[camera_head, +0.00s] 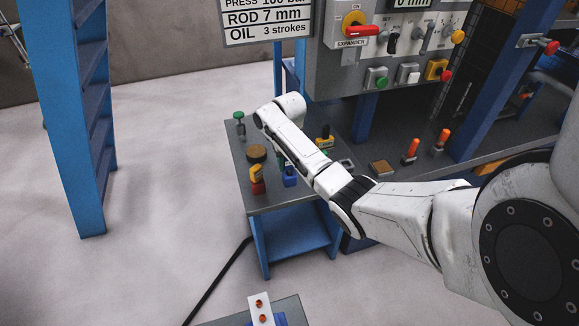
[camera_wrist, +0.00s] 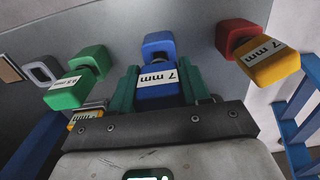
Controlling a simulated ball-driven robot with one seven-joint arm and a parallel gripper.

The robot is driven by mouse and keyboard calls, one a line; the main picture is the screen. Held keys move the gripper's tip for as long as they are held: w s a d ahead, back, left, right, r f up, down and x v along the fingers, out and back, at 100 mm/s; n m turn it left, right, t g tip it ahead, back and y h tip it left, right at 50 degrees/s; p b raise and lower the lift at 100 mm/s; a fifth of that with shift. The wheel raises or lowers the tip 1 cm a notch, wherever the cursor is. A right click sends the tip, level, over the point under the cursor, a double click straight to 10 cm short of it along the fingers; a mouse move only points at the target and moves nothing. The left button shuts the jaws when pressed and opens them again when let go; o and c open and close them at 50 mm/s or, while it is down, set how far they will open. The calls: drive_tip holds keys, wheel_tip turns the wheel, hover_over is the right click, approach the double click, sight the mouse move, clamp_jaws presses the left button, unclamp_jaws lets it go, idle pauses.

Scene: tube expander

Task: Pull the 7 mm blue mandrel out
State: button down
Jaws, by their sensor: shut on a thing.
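The blue mandrel (camera_wrist: 160,92) carries a white label reading 7 mm in the wrist view. It sits between the two green fingers of my gripper (camera_wrist: 157,83), which is shut on it. A blue block (camera_wrist: 158,47) shows just beyond its handle. In the head view the blue mandrel (camera_head: 290,177) shows low on the grey bench, beside the end of my arm. My arm hides most of the gripper there. Whether the mandrel is still seated in the block is hard to tell.
A yellow mandrel (camera_wrist: 268,62) labelled 7 mm with a red block stands to the right in the wrist view. A green mandrel (camera_wrist: 66,91) stands to the left. The bench (camera_head: 240,152) also bears a green knob (camera_head: 239,117) and a round brown piece (camera_head: 256,153).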

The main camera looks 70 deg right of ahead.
drive_tip(key=shift+r+p, duration=4.6)
drive_tip(key=shift+r, duration=0.2)
